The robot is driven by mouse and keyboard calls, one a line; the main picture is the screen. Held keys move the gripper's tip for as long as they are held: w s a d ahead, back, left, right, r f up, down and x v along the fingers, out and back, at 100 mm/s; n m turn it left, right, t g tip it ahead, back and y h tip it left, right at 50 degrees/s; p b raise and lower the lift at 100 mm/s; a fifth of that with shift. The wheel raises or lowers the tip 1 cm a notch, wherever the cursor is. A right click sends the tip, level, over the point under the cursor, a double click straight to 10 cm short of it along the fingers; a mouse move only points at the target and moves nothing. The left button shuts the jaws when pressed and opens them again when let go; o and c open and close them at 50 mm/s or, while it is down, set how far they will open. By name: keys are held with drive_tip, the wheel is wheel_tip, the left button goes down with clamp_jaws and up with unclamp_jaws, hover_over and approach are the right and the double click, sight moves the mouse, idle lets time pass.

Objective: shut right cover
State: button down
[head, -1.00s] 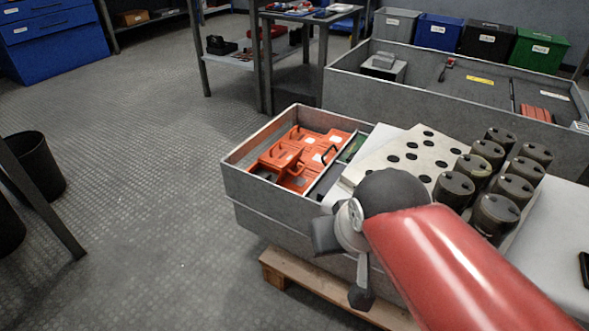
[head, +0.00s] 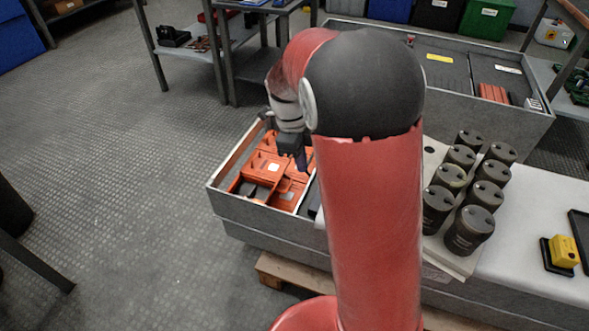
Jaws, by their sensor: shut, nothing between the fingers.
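Orange covers (head: 262,167) lie in the left end of the grey open-topped housing (head: 262,218). Black handles and a dark gap show among them. I cannot tell for sure which one is the right cover or how far open it stands, because my arm hides the right side of this area. My gripper (head: 299,161) points down over the orange parts, at their right side. Its fingers are shut with nothing between them. I cannot tell whether it touches a cover.
Several dark cylindrical capacitors (head: 472,230) stand on a pale perforated plate right of my arm. A yellow block (head: 564,251) sits farther right. A long grey bin (head: 530,120) stands behind. Open floor (head: 110,170) lies to the left.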

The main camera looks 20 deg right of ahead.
drive_tip(key=f, duration=0.3)
drive_tip(key=d+f+b, duration=0.1)
drive_tip(key=f, duration=0.3)
drive_tip(key=s+f, duration=0.1)
drive_tip(key=f, duration=0.2)
drive_tip(key=shift+s+d+f, duration=0.1)
drive_tip(key=shift+d+f, duration=0.05)
drive_tip(key=shift+d, duration=0.15)
drive_tip(key=shift+w+a+r, duration=0.2)
drive_tip(key=shift+w+a, duration=0.25)
drive_tip(key=shift+a, duration=0.1)
drive_tip(key=shift+w+a+r, duration=0.2)
drive_tip(key=shift+w+a, duration=0.25)
drive_tip(key=shift+a, duration=0.1)
drive_tip(key=shift+w+a+r, duration=0.1)
drive_tip(key=shift+w+a, duration=0.3)
drive_tip(key=shift+a, duration=0.15)
drive_tip(key=shift+r, duration=0.1)
